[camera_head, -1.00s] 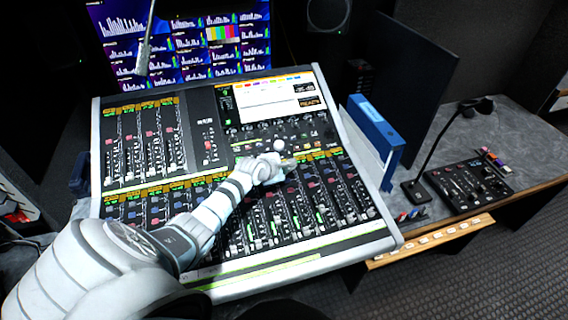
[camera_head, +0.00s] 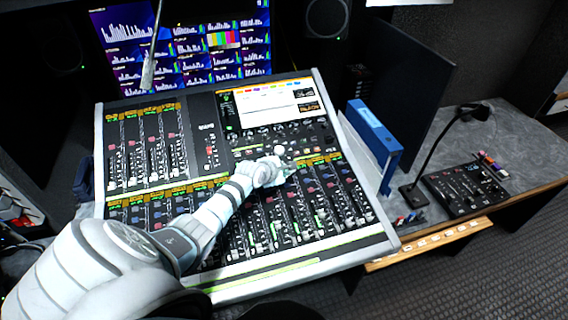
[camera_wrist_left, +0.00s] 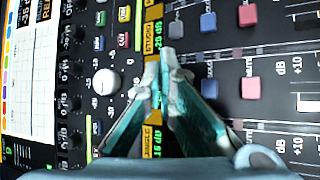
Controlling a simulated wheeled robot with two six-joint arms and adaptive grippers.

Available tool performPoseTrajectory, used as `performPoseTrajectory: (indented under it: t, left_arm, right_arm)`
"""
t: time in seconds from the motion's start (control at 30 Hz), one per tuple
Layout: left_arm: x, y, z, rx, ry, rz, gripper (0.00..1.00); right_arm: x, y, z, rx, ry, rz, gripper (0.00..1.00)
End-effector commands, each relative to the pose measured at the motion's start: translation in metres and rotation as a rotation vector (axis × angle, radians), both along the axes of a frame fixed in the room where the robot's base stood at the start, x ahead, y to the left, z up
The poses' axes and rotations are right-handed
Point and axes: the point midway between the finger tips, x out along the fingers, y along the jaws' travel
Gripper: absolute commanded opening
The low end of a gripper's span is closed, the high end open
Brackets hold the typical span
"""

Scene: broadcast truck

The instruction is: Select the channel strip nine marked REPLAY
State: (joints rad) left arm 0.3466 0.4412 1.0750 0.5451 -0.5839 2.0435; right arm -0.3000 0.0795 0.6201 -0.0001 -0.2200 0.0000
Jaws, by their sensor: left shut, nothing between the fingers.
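The mixing console (camera_head: 315,250) fills the middle of the head view, with rows of channel strips, faders and orange label displays. My left arm reaches over it from the left, and its gripper (camera_head: 285,170) is over the upper part of the lower strip bank. In the left wrist view my left gripper (camera_wrist_left: 163,62) is shut and empty, its tips over the orange label row. One orange label (camera_wrist_left: 153,38) by the tips appears to read STUDIO, and another (camera_wrist_left: 152,140) partly behind the fingers reads ANGLE. I cannot make out a REPLAY label. My right gripper is not in view.
A white round knob (camera_wrist_left: 103,81) and blue and pink buttons (camera_wrist_left: 250,88) flank the label row. A gooseneck microphone (camera_head: 440,150), a blue binder (camera_head: 375,135) and a small control panel (camera_head: 468,187) stand to the right. Monitors (camera_head: 180,45) stand behind the console.

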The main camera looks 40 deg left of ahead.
Motion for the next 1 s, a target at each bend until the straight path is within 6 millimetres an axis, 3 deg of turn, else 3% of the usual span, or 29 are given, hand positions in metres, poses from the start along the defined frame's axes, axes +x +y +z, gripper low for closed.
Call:
performPoseTrajectory:
  t: [0.3, 0.6, 1.0]
  left_arm:
    - [-0.002, -0.003, 0.03, 0.0, 0.001, 0.0, 0.0]
    - [-0.004, -0.006, 0.049, 0.001, -0.001, -0.001, 0.0]
    - [-0.004, -0.005, 0.049, 0.0, 0.0, 0.0, 0.0]
  right_arm:
    - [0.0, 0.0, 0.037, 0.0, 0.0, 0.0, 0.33]
    - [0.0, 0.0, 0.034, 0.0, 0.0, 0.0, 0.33]
    - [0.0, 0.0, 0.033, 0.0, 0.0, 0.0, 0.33]
